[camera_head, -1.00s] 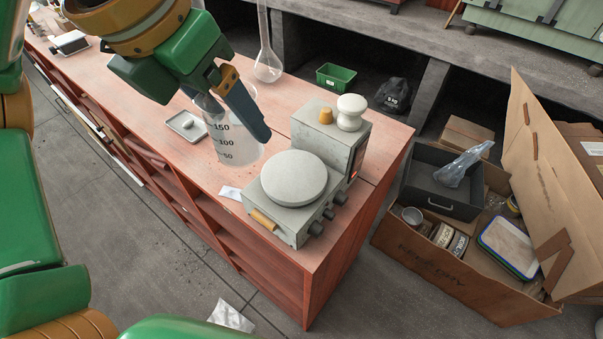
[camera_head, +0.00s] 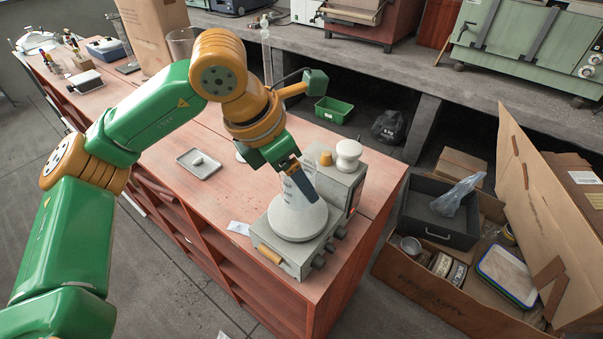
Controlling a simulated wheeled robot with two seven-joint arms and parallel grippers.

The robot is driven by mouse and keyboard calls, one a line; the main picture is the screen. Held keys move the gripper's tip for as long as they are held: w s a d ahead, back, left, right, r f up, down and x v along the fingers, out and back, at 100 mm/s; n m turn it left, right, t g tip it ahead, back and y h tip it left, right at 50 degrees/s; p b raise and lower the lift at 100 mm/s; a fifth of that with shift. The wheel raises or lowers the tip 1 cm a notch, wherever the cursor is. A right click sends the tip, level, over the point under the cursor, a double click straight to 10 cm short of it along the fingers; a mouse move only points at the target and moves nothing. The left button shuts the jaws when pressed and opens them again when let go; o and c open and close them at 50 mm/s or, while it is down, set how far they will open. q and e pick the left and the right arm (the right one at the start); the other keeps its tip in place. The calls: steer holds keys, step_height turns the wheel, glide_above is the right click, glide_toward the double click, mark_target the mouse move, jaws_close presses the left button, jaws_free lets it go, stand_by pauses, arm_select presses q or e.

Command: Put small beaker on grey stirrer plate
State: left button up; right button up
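The grey stirrer plate (camera_head: 297,225) has a round pale top and stands near the bench's right end. My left gripper (camera_head: 302,190) reaches over it from the left, fingers pointing down. It is shut on the small beaker (camera_head: 288,194), a clear glass with dark graduation marks, partly hidden by the finger. The beaker is over the far-left part of the round top, slightly tilted. I cannot tell whether its base touches the plate. My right gripper is not in view.
A small tray (camera_head: 212,172) lies to the left, and a paper slip (camera_head: 238,228) lies beside the plate. Glassware and a cardboard box (camera_head: 152,30) are farther back. An open carton (camera_head: 415,283) is on the floor at right.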

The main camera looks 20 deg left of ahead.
mark_target(297, 190)
arm_select(q)
step_height(297, 190, down, 3)
steer(key=shift+r+p, duration=0.2)
steer(key=shift+p, duration=0.15)
steer(key=shift+f+b, duration=0.3)
steer(key=shift+b, duration=0.05)
steer(key=o, duration=1.5)
steer(key=shift+r+p, duration=0.25)
steer(key=shift+p, duration=0.05)
steer(key=v, duration=1.2)
steer(key=shift+b, duration=0.3)
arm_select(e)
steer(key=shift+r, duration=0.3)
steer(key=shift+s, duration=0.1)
